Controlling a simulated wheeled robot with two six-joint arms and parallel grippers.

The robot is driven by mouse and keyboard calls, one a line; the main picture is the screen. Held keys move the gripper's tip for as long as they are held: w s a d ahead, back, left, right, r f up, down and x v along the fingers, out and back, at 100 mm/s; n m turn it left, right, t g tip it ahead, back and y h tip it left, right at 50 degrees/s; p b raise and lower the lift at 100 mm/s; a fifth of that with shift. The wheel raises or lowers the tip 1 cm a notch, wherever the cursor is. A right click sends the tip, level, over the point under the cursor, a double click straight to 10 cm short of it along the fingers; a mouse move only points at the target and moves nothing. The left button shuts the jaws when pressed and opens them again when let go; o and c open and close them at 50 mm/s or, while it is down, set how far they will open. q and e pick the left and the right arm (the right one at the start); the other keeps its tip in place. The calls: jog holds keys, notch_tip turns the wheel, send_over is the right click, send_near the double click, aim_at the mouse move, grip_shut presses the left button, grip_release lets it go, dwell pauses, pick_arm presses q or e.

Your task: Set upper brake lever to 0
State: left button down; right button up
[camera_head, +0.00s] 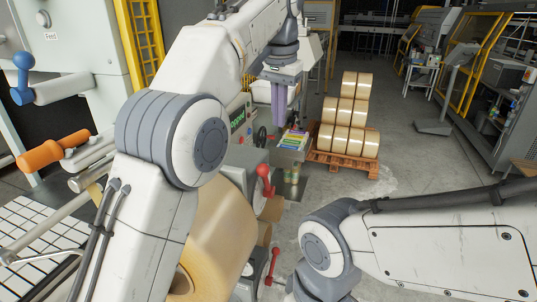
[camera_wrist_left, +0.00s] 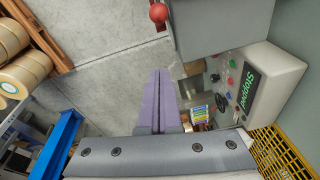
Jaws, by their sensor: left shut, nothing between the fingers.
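The upper brake lever (camera_head: 265,178) is red with a round knob and is fixed to a grey housing near the middle of the head view. Its red knob (camera_wrist_left: 158,13) also shows at the top of the left wrist view. A second, lower red lever (camera_head: 272,266) sits below it. My left gripper (camera_head: 279,127) has purple fingers pointing down, beyond and above the upper lever and apart from it. In the left wrist view its fingers (camera_wrist_left: 160,74) are together and empty, with the knob ahead of them. My right gripper is out of view.
A control panel reading "Stopped" (camera_wrist_left: 251,90) stands beside the fingers. A large tan roll (camera_head: 222,235) lies below my left arm. Rolls (camera_head: 345,138) are stacked on a pallet behind. An orange handle (camera_head: 55,150) and a blue knob (camera_head: 22,62) are at left.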

pick_arm(q)
jog(key=b, duration=0.2)
send_over(266, 181)
jog(key=w+d, duration=0.2)
jog(key=w, duration=0.2)
notch_tip(266, 181, down, 9)
jog(key=shift+s+a+f, duration=0.4)
jog(key=shift+s+a, duration=0.1)
jog(key=shift+s, duration=0.3)
jog(key=shift+s+a+f, duration=0.3)
jog(key=shift+s+f, duration=0.1)
jog(key=shift+s, duration=0.15)
